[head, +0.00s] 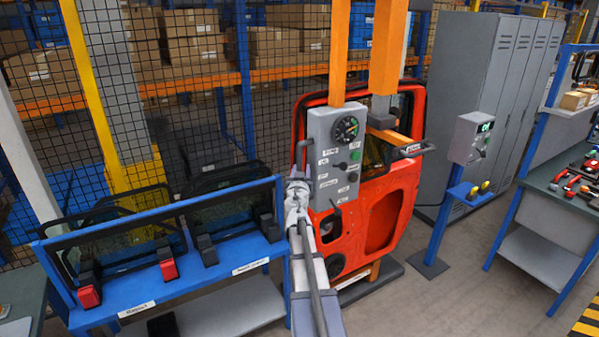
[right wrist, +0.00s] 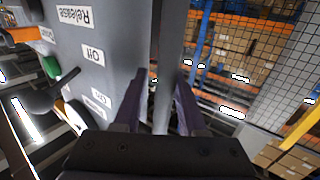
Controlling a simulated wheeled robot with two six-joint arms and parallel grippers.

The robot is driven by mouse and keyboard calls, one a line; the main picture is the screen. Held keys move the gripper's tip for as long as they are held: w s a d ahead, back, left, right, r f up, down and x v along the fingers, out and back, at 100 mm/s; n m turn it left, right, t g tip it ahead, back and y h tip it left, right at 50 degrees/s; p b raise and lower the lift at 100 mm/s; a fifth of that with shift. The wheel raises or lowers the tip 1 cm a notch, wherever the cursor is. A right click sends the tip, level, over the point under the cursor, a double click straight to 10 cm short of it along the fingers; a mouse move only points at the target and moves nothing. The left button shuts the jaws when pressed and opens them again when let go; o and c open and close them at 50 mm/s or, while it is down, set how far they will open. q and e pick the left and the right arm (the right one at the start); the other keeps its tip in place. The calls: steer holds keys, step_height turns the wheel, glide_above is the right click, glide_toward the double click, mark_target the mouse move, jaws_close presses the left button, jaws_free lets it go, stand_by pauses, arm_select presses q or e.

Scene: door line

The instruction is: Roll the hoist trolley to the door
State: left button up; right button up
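The hoist trolley has a grey control box (head: 337,157) with a gauge, switches and labels, and an orange upright (head: 339,50). It also shows in the right wrist view as a grey labelled panel (right wrist: 90,45). The red door (head: 396,200) stands upright just behind and right of the box. My right gripper (head: 298,190) is at the box's left side. In the right wrist view a grey upright bar (right wrist: 171,45) runs between the fingertips of my right gripper (right wrist: 162,82); the fingers look apart, with a small gap beside the bar. My left gripper is out of view.
A blue rack (head: 200,262) holding dark window panes stands at left. A blue post with a grey box (head: 470,137) stands right of the door, before grey lockers (head: 480,70). A workbench (head: 560,190) is far right. Mesh fence is behind. Floor between post and workbench is clear.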

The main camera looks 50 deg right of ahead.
steer(key=shift+o, duration=1.2)
steer(key=shift+a, duration=0.1)
steer(key=v, duration=0.7)
steer(key=shift+s+a, duration=0.2)
steer(key=shift+a, duration=0.05)
